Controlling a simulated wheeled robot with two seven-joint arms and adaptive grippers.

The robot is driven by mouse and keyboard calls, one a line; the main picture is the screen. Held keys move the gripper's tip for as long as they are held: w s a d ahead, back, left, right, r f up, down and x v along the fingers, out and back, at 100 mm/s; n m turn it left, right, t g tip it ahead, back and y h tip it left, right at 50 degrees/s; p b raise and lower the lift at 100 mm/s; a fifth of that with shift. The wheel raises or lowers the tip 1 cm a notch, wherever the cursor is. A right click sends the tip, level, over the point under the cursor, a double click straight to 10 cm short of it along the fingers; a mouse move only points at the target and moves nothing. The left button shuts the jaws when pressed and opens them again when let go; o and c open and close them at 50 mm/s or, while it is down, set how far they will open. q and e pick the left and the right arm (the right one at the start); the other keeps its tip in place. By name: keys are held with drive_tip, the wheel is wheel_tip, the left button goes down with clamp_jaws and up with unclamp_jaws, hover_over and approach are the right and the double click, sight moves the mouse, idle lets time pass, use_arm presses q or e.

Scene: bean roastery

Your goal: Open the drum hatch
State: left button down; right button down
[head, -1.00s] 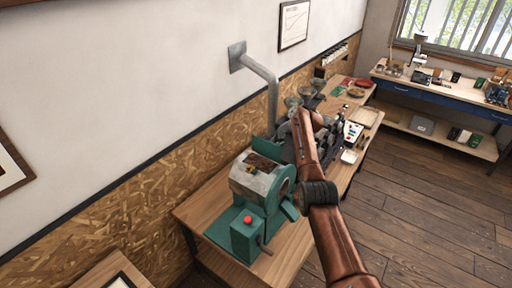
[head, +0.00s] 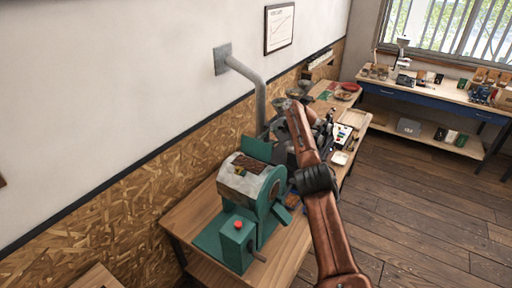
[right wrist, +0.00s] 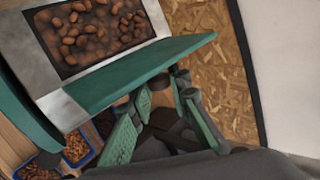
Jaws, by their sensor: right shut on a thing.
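The roaster drum (head: 262,188) is a pale metal cylinder in a green housing on the wooden bench. The drum hatch (head: 256,148) is a green panel that stands raised at the drum's far side. The drum's top opening (head: 243,166) is uncovered. In the right wrist view, brown beans (right wrist: 95,28) show in the opening, and the hatch (right wrist: 140,75) slants out beside it. My right gripper (right wrist: 170,98) is shut at the hatch's underside; the exact contact is partly hidden. In the head view, the gripper is mostly hidden behind the hatch and my right arm. My left gripper is out of view.
A green box with a red button (head: 239,224) and a crank stands before the drum. A grey duct pipe (head: 258,90) rises behind. Blue-rimmed trays of beans (right wrist: 78,148) lie beside the roaster. Another workbench (head: 430,96) stands at the back right. The wooden floor at right is clear.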

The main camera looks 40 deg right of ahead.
drive_tip(key=shift+f, duration=0.15)
drive_tip(key=c, duration=2.1)
unclamp_jaws()
drive_tip(key=shift+r, duration=0.25)
drive_tip(key=shift+r, duration=0.15)
drive_tip(key=shift+s+d+r, duration=0.15)
drive_tip(key=shift+s+r, duration=0.05)
drive_tip(key=shift+s, duration=0.05)
drive_tip(key=s+d, duration=0.2)
drive_tip(key=s, duration=0.1)
drive_tip(key=s+d, duration=0.3)
drive_tip(key=s, duration=0.1)
drive_tip(key=s+d+r, duration=0.1)
drive_tip(key=s+d, duration=0.1)
drive_tip(key=s, duration=0.2)
drive_tip(key=shift+s+d, duration=0.2)
drive_tip(key=shift+d, duration=0.15)
